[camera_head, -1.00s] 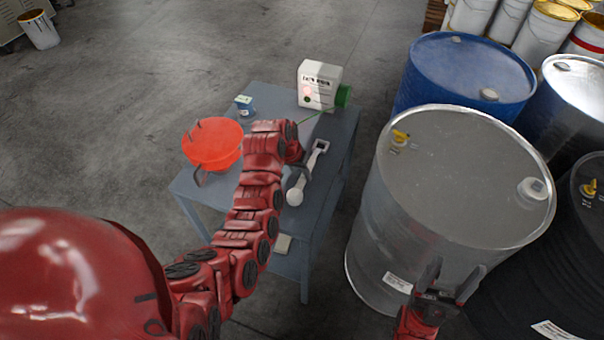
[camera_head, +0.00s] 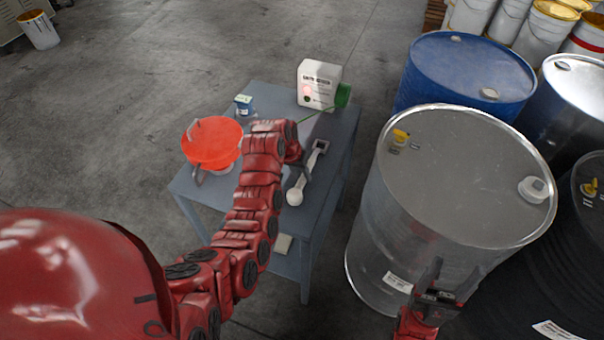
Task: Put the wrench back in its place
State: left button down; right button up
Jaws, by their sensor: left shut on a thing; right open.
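The wrench (camera_head: 308,174), a pale grey-white tool with a squarish head at its far end and a rounded knob at its near end, is at the right side of a small blue-grey table (camera_head: 237,102). My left gripper (camera_head: 304,164) reaches over the table and is shut on the wrench around its middle. My arm and wrist partly hide the jaws, and I cannot tell whether the wrench touches the tabletop. My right gripper (camera_head: 450,279) is open and empty in front of the grey steel drum.
A grey drum (camera_head: 465,175), a blue drum (camera_head: 465,75) and dark drums crowd the right.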

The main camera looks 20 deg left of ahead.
pick_arm(q)
jog(key=shift+f, duration=0.1)
jog(key=c, duration=0.6)
grip_release()
jog(key=shift+o, duration=0.2)
jog(key=shift+s+a+r+b, duration=0.15)
jog(key=shift+r+b, duration=0.2)
jog(key=shift+r, duration=0.2)
jog(key=p+v, duration=1.2)
jog(key=v, duration=0.4)
jog(key=shift+r, duration=0.15)
